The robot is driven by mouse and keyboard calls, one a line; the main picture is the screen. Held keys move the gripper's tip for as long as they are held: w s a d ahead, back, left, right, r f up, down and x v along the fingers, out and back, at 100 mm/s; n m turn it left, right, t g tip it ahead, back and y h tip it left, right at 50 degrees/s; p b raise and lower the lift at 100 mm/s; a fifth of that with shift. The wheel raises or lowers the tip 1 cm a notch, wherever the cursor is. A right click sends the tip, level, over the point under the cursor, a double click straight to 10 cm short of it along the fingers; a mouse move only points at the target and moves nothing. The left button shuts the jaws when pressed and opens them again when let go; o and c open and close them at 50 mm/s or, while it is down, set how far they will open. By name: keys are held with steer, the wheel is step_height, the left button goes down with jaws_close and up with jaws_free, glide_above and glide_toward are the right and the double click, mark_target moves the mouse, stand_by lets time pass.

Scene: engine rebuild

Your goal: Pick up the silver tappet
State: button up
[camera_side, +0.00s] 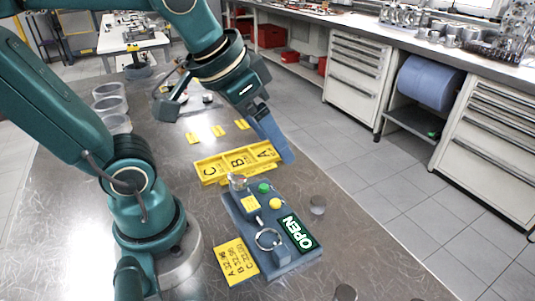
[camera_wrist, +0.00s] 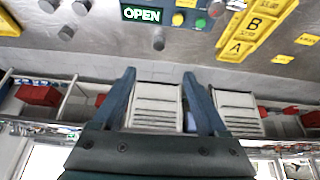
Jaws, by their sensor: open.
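Several small grey metal cylinders that look like tappets stand on the bench. One tappet (camera_side: 317,204) stands right of the grey fixture (camera_side: 290,262); it also shows in the wrist view (camera_wrist: 158,40). Another tappet (camera_side: 345,293) is at the bottom edge of the side view. A shinier silver piece (camera_side: 238,182) sits on the fixture's far left corner. My gripper (camera_side: 288,160) is raised over the bench's right edge, beyond the fixture, apart from all tappets. In the wrist view the jaws (camera_wrist: 158,74) are spread with nothing between them.
A yellow tray marked A, B, C (camera_side: 210,170) lies behind the fixture. A yellow label card (camera_side: 237,262) lies left of it. Clear cups (camera_side: 110,105) stand at the far left. The fixture carries an OPEN display (camera_side: 299,232), buttons and a ring. Drawer cabinets stand across the aisle.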

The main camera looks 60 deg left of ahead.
steer(key=w+f+g, duration=0.1)
steer(key=w+g, duration=0.1)
steer(key=w, duration=0.4)
steer(key=g, duration=0.3)
glide_above(319, 200)
steer(key=f, duration=1)
steer(key=shift+w, duration=0.25)
steer(key=shift+g, duration=0.3)
steer(key=shift+s+f, duration=0.15)
steer(key=shift+f, duration=1.6)
steer(key=shift+s+f, duration=0.15)
steer(key=shift+f, duration=1.6)
jaws_close()
